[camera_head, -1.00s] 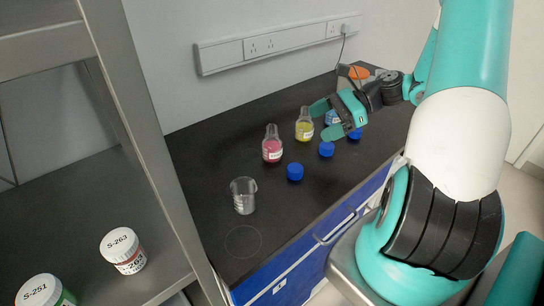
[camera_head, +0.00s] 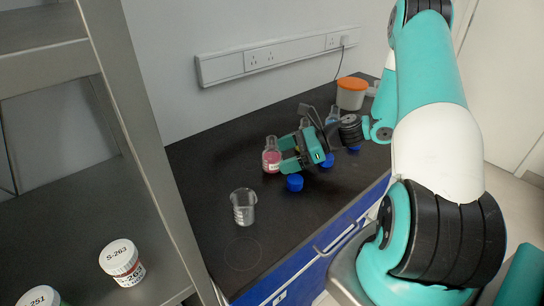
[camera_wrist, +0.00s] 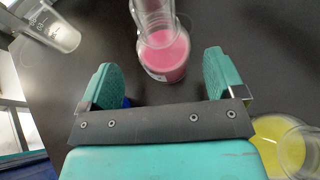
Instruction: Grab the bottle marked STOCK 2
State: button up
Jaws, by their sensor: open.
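Three flasks stand in a row on the black bench, and I cannot read their labels, so I cannot tell which is STOCK 2. The pink flask (camera_head: 271,158) is upright. My gripper (camera_head: 284,154) is open and empty, just to its right, fingers towards it. In the wrist view the pink flask (camera_wrist: 165,55) stands ahead, between and beyond the fingertips (camera_wrist: 160,72). The yellow flask (camera_wrist: 282,145) is at the lower right there, beside my gripper. In the head view my gripper mostly hides it. The blue flask (camera_head: 333,115) is behind my gripper, partly hidden.
A glass beaker (camera_head: 243,206) stands nearer on the bench, left of my gripper in the wrist view. Blue caps (camera_head: 295,182) lie along the front. An orange-lidded tub (camera_head: 351,93) is at the far end. A metal shelf (camera_head: 160,200) with labelled jars (camera_head: 122,262) is left.

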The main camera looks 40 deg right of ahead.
aim_at(271, 159)
jog(key=x, duration=0.4)
jog(key=shift+w+f+p, duration=0.1)
jog(key=shift+w+p, duration=0.25)
jog(key=c, duration=1.1)
